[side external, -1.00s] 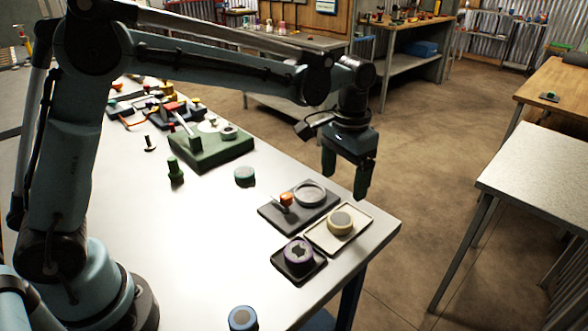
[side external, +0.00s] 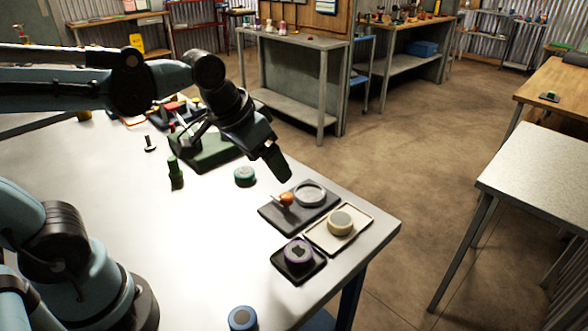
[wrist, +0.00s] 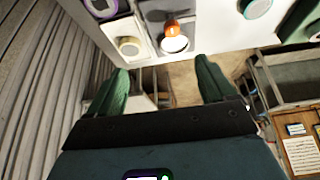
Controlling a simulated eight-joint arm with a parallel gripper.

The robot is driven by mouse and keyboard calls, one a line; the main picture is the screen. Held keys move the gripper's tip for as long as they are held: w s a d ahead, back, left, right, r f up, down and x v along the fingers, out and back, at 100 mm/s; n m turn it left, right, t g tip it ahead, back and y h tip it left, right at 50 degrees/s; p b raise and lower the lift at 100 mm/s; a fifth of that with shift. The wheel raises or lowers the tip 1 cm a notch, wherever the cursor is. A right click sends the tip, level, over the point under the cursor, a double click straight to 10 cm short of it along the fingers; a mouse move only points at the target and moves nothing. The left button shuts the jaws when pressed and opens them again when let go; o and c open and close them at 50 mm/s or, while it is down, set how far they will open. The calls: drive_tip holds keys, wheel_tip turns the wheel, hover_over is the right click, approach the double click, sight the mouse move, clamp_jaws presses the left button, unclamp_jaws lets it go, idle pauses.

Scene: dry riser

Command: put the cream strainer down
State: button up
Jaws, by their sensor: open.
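The cream strainer (side external: 340,222), a round cream piece with a grey top, rests on a cream-rimmed tray (side external: 322,240) near the table's front right corner. It also shows in the wrist view (wrist: 130,47), up and left of my fingers. My gripper (side external: 279,166) is tilted in the air, up and left of the strainer and apart from it. In the wrist view its two green fingers (wrist: 162,68) are spread with nothing between them.
A dark tray with an orange-knobbed piece (side external: 286,199) and a grey ring (side external: 310,194) adjoins the cream tray. A purple-rimmed piece (side external: 298,252) sits on a black tray in front. A teal round piece (side external: 245,175) stands further left. The table's middle is bare.

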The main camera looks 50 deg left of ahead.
drive_tip(key=shift+t, duration=0.9)
drive_tip(key=s+f, duration=0.1)
drive_tip(key=s+a, duration=0.1)
drive_tip(key=s+a+f, duration=0.1)
drive_tip(key=s, duration=0.1)
drive_tip(key=shift+f, duration=0.3)
